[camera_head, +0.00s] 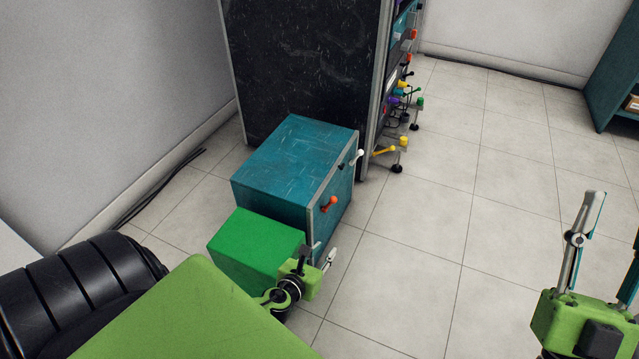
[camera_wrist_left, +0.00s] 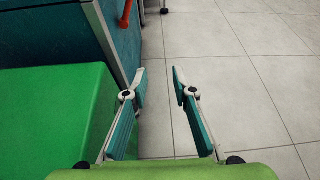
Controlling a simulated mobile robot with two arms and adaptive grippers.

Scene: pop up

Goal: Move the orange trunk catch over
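The orange catch (camera_head: 330,203) sticks out from the front face of the teal trunk (camera_head: 290,160), near its top front edge. Part of it shows at the top of the left wrist view (camera_wrist_left: 126,12). My left gripper (camera_head: 323,254) is below and nearer than the catch, beside the trunk's front face and apart from the catch. In the left wrist view its two fingers (camera_wrist_left: 160,80) are spread with only floor between them, so it is open and empty. My right gripper (camera_head: 610,235) is at the right edge, fingers apart and empty, partly cut off.
A green block (camera_head: 255,243) stands against the trunk, close to the left gripper. A white catch (camera_head: 357,156) sits farther along the trunk's front. A tall dark cabinet (camera_head: 300,70) with coloured knobs stands behind. The tiled floor (camera_head: 430,240) to the right is clear.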

